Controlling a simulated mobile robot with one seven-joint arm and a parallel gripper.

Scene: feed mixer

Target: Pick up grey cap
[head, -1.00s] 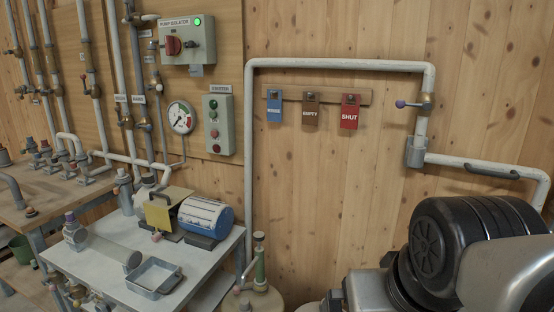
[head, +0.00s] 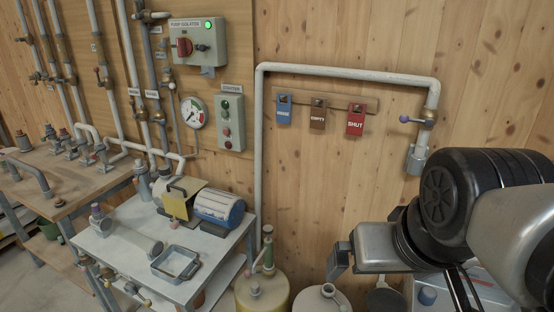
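Several capped pipe stubs stand on the wooden bench at the left in the head view. One (head: 23,141) has a greyish top, but I cannot tell for sure which thing is the grey cap. My gripper (head: 338,262) shows only in part at the lower right, below the black joint of my arm. It is far to the right of the bench and touches nothing that I can see. Its opening is hidden.
The metal table (head: 120,262) holds a grey tray (head: 177,263), a blue-and-white cylinder (head: 218,209) and a yellow plate (head: 176,204). A yellowish vessel (head: 262,296) and a pale vessel (head: 322,299) stand below my gripper. Red, brown and blue tags hang on the wall.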

